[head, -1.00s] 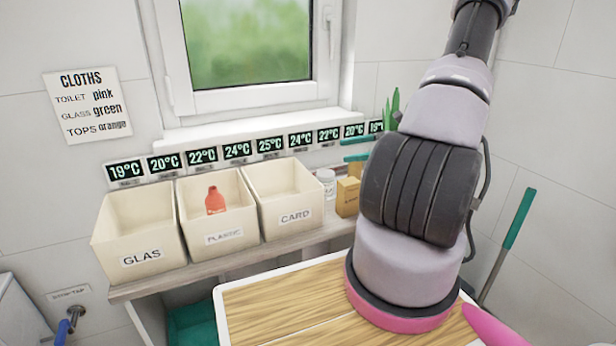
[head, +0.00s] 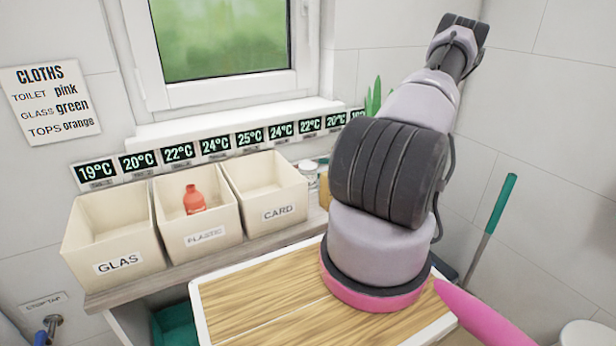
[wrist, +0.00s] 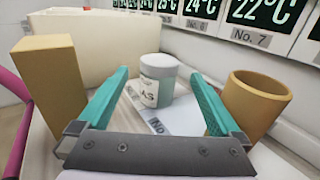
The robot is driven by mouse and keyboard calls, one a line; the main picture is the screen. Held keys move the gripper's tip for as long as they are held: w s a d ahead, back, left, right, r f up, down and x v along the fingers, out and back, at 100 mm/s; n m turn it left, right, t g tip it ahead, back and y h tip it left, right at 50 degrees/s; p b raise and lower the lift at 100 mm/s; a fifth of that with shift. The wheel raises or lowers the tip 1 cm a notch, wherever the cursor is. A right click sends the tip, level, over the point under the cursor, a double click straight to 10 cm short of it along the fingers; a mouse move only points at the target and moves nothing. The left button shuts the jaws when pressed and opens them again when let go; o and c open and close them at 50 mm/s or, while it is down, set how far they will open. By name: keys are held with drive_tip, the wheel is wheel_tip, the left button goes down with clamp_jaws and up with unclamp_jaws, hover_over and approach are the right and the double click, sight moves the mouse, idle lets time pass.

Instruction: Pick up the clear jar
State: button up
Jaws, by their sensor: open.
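The clear jar (wrist: 152,91) stands upright on the shelf in the wrist view, with a pale grey lid and a label ending in "AS". It also shows small in the head view (head: 309,172), partly hidden low down. My gripper (wrist: 160,76) is open and empty, its two teal fingers pointing at the jar. The fingertips are to the left and right of the jar, with a gap on each side. How deep the jar sits between them is hard to tell. In the head view my arm hides most of the gripper.
A tan box (wrist: 50,85) stands left of the fingers and an amber open cup (wrist: 252,103) stands close to the right finger. A cream bin (wrist: 95,45) is behind. The CARD bin (head: 265,188) is left of the jar. A wooden cart top (head: 265,300) is in front.

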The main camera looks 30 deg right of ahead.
sight(308, 165)
drive_tip(key=x, duration=0.6)
drive_tip(key=c, duration=1.5)
